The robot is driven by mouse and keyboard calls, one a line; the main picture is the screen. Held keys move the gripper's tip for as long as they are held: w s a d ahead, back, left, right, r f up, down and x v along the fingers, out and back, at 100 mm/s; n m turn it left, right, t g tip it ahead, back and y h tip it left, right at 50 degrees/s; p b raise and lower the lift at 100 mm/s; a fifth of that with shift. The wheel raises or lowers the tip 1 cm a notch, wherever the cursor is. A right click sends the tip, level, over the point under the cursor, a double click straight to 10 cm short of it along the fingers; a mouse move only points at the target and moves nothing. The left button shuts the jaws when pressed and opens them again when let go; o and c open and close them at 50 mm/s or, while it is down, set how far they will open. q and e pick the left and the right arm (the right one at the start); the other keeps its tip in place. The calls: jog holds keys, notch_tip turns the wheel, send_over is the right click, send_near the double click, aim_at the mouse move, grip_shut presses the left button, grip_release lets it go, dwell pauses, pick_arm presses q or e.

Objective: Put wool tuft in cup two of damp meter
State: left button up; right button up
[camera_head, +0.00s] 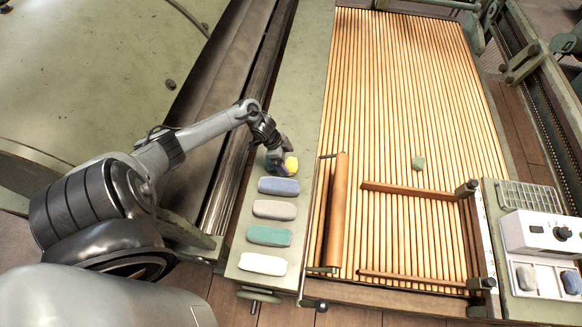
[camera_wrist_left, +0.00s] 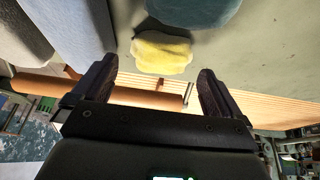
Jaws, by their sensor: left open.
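A small yellow wool tuft (camera_head: 291,164) rests on the narrow green ledge; it also shows in the left wrist view (camera_wrist_left: 161,52). My left gripper (camera_head: 284,162) is open beside it, and in the wrist view the tuft lies ahead of the gap between the fingers (camera_wrist_left: 162,88), with nothing held. A small green tuft (camera_head: 418,163) lies on the wooden slats. The damp meter (camera_head: 540,234) is a white box with a dark knob at the right. Cups at its front hold a grey tuft (camera_head: 527,279) and a blue tuft (camera_head: 571,282); cup numbers are unreadable.
Blue (camera_head: 278,186), grey (camera_head: 274,209), teal (camera_head: 269,235) and white (camera_head: 263,263) wool blocks line the ledge (camera_head: 246,288). A wooden roller (camera_head: 336,210) and rails (camera_head: 415,189) stand over the slatted apron (camera_head: 410,80). A wire rack (camera_head: 530,196) sits behind the meter.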

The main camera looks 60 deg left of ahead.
aim_at(290, 164)
pick_arm(q)
jog(key=shift+b+x, duration=0.4)
jog(key=shift+x, duration=1.35)
jog(key=shift+c, duration=0.5)
jog(key=c, duration=0.8)
jog(key=shift+r, duration=0.1)
